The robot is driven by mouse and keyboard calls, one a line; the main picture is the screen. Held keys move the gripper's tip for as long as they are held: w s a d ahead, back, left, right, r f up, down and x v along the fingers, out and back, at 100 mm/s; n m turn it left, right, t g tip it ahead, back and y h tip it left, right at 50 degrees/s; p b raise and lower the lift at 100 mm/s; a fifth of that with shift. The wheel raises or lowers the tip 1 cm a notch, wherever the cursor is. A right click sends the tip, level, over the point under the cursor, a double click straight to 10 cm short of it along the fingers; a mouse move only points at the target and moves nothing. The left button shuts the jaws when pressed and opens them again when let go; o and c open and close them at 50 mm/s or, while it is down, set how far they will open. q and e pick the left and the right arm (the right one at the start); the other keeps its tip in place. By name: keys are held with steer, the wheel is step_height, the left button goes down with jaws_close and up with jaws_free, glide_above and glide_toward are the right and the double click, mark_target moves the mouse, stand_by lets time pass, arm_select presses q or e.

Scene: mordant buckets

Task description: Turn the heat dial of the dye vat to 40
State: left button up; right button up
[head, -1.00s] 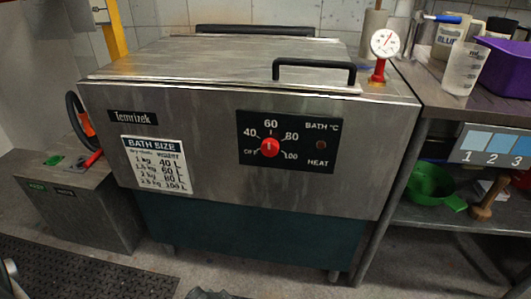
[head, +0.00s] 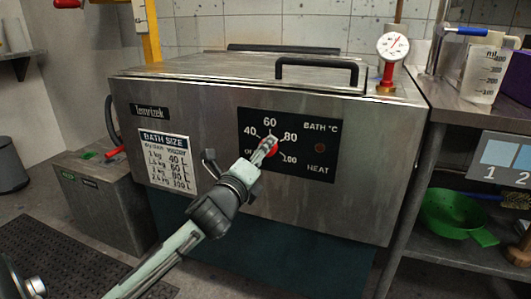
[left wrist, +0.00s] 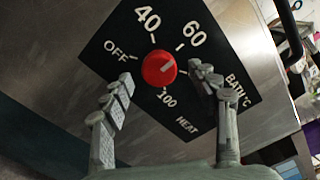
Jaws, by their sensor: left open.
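The dye vat (head: 220,105) is a steel box with a black dial panel (head: 315,170). Its red heat dial (left wrist: 159,68) shows in the left wrist view, with OFF, 40, 60 and 100 around it; the right finger covers 80. A pale mark shows on the dial's right side, but its exact setting is hard to tell. My left gripper (head: 265,150) is in front of the dial and hides most of it in the head view. In the left wrist view its open fingers (left wrist: 162,80) stand either side of the dial, apart from it. My right gripper is not in view.
A black lid handle (head: 318,64) and a red-based thermometer (head: 392,50) sit on top of the vat. A bath size sign (head: 165,160) is left of the panel. A steel bench (head: 455,105) stands at the right, with a green bowl (head: 450,215) on its shelf.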

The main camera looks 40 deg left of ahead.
arm_select(q)
steer(key=shift+x, duration=1.25)
steer(key=c, duration=1.2)
